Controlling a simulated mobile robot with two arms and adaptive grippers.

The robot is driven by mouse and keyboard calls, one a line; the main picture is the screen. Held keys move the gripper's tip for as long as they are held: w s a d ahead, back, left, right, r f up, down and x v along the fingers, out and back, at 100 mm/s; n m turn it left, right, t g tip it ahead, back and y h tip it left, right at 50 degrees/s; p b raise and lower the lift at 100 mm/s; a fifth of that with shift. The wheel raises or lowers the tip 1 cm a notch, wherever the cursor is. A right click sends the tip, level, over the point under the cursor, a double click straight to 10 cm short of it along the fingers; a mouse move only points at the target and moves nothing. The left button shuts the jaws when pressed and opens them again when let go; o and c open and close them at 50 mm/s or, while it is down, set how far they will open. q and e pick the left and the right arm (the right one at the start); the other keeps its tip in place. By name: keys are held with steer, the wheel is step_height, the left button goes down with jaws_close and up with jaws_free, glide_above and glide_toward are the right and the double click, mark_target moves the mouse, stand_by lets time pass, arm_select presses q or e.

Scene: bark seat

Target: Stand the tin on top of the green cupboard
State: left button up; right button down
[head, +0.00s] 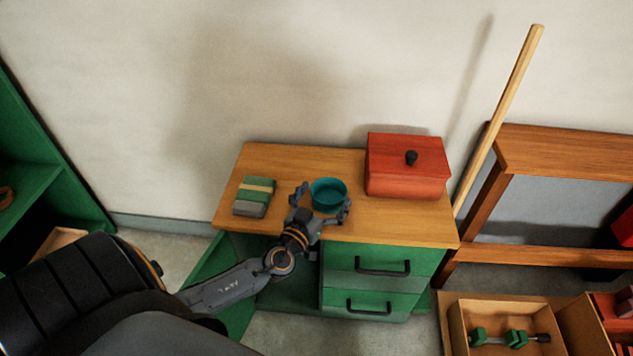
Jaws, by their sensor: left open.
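The tin (328,189) is a round teal open-topped vessel. It stands upright on the wooden top of the green cupboard (385,226), near the middle. My left gripper (322,204) reaches in from the front with its fingers apart, one at the tin's left and one at its right. The fingers look close to the tin's sides; I cannot tell whether they touch it. The gripper hides the tin's lower front. My right gripper is not in view.
A red lidded box (408,170) stands right of the tin. A green and grey stack (255,197) lies to the left. The cupboard's left door (212,262) stands open. A pole (498,120) leans on the wall, and a crate with a dumbbell (510,338) is at lower right.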

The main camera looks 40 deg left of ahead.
arm_select(q)
steer(key=shift+s+d+f, duration=0.15)
steer(key=shift+s, duration=0.45)
steer(key=s+d+b, duration=0.1)
steer(key=s+b, duration=0.2)
steer(key=s, duration=0.7)
steer(key=shift+s+d+r, duration=0.2)
steer(key=shift+s+d, duration=0.05)
steer(key=shift+s, duration=0.05)
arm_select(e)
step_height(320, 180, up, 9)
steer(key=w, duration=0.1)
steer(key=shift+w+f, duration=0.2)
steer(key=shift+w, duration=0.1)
